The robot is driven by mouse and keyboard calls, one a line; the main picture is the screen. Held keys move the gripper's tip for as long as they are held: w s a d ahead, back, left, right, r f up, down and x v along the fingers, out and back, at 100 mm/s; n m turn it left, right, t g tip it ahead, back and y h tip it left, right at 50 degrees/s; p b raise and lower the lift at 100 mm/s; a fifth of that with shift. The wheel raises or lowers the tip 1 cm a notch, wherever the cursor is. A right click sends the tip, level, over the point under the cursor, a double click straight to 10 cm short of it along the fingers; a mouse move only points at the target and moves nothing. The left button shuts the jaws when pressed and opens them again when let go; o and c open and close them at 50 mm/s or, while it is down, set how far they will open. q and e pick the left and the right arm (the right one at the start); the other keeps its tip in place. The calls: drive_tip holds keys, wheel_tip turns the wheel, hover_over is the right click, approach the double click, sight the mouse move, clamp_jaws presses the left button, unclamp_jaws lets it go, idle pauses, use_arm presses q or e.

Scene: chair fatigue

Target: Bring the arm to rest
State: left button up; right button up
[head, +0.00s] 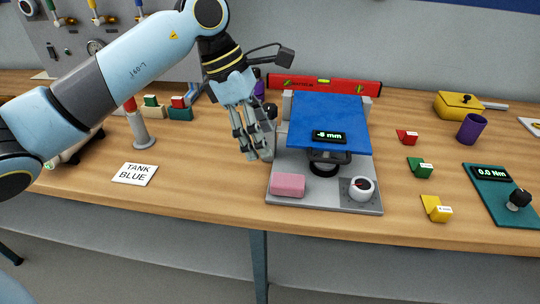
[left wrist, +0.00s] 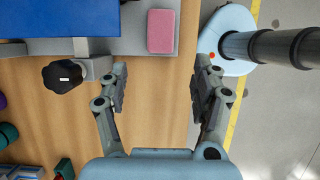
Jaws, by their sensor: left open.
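My left arm comes in from the left in the head view. Its left gripper (head: 258,152) points down beside the left edge of the grey test stand (head: 328,201). In the left wrist view the left gripper (left wrist: 160,85) is open, with nothing between its fingers. The stand carries a blue seat panel (head: 325,110) with a small display reading "-6 mm". A pink block (head: 288,185) and a white dial knob (head: 361,188) sit on its base. The pink block also shows ahead of the fingers in the left wrist view (left wrist: 161,31). My right gripper is not in view.
A "TANK BLUE" card (head: 135,174) lies at left. A red level (head: 324,85) is behind the stand. Red (head: 407,137), green (head: 420,168) and yellow (head: 436,208) blocks, a purple cup (head: 472,129) and a teal torque meter (head: 500,195) are at right.

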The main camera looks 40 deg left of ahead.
use_arm(q)
drive_tip(key=shift+s+a+r, duration=0.1)
drive_tip(key=shift+r, duration=0.3)
